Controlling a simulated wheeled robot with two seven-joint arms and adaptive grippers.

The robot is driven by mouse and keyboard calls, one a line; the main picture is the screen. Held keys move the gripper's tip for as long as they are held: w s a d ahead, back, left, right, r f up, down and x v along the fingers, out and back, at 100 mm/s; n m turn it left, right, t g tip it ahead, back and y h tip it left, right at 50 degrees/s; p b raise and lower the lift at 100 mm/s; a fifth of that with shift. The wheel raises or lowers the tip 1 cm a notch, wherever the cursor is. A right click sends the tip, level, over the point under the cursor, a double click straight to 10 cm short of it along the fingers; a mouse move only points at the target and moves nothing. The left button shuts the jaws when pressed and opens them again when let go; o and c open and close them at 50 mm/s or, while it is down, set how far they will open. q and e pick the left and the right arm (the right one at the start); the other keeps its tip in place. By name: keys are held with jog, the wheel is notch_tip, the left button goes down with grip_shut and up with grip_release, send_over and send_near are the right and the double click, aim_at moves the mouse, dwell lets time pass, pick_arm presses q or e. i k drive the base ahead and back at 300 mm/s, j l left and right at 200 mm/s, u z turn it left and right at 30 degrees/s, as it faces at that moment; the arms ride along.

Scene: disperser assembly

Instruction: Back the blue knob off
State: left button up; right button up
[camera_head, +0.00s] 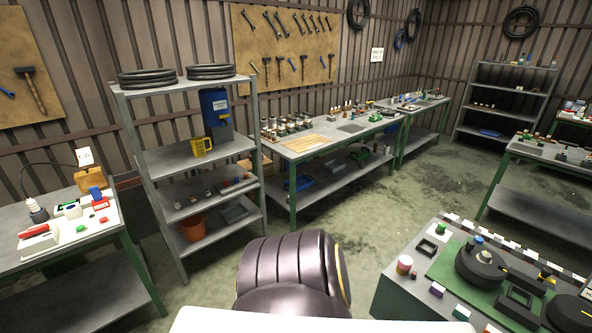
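Neither of my grippers is in view. The frame does not make clear which of these is the blue knob, or how far either is screwed in. The dark round piece rests on a green mat (446,266).
A dark ribbed, seat-like object (290,270) fills the bottom centre. Workbenches line the back. Open floor (370,210) lies between the benches.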

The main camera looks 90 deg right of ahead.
aim_at(479, 239)
jog(key=z, duration=0.55)
jog(key=k+z, duration=0.1)
jog(key=z, duration=1.05)
jog(key=k+z, duration=0.1)
jog(key=z, duration=0.45)
jog(key=l+z, duration=0.1)
jog(key=z, duration=1.05)
jog(key=l+z, duration=0.15)
jog(key=z, duration=0.95)
